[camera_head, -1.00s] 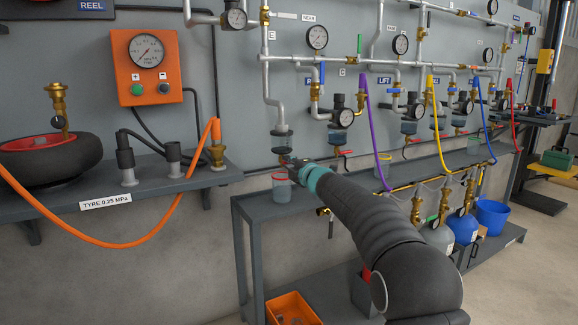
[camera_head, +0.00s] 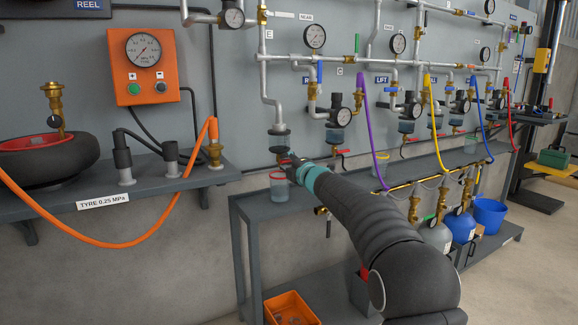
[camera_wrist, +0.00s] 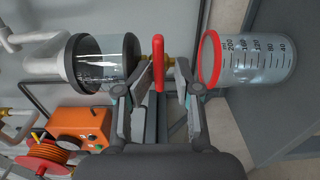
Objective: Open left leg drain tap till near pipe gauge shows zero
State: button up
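The left leg's clear bowl (camera_head: 279,144) hangs under the leftmost pipe. In the wrist view, this bowl (camera_wrist: 105,58) has a brass drain tap with a red lever (camera_wrist: 158,62) at its end. My gripper (camera_wrist: 168,75) is open, with the red lever between its fingers. The lever is close to the left finger, with a gap on the right; I cannot tell if they touch. In the head view my gripper (camera_head: 290,164) covers most of the tap. The near pipe gauge (camera_head: 314,37) is under the NEAR label; its reading is too small to make out.
A clear measuring cup with a red rim (camera_wrist: 245,60) stands below the tap; it also shows on the bench (camera_head: 279,188). A purple hose (camera_head: 371,130) and other drain bowls are to the right. An orange control box (camera_head: 145,65) and tyre shelf (camera_head: 150,196) are left.

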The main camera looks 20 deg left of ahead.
jog(key=v, duration=0.8)
jog(key=shift+f, duration=0.1)
dwell(0.5)
jog(key=w+d+f+m+h, duration=0.1)
jog(key=d+f+m+h, duration=0.7)
jog(key=f, duration=0.4)
jog(key=s+d+f+m+g+h, duration=0.1)
jog(key=s+d+f+m+h, duration=0.1)
jog(key=s+d+m, duration=0.3)
jog(key=s+d+f+m+g+h, duration=0.1)
jog(key=s+d+m+h, duration=0.15)
jog(key=d, duration=0.45)
jog(key=s+d+m+g+h+p, duration=0.15)
jog(key=s+d+m, duration=0.25)
jog(key=s+d, duration=0.45)
jog(key=s+d+m+g+p, duration=0.1)
jog(key=s+d+m+g, duration=0.2)
jog(key=s+d, duration=0.55)
jog(key=s+d+r+m+p, duration=0.1)
jog(key=s+d+r, duration=0.1)
jog(key=s, duration=0.5)
jog(key=s+d+r+m+p, duration=0.1)
jog(key=s+d+r+m, duration=0.1)
jog(key=s, duration=0.6)
jog(key=s+d+r+m+p, duration=0.1)
jog(key=s+d+r+m, duration=0.1)
jog(key=s, duration=0.6)
jog(key=shift+d+r, duration=0.2)
jog(key=shift+r, duration=0.15)
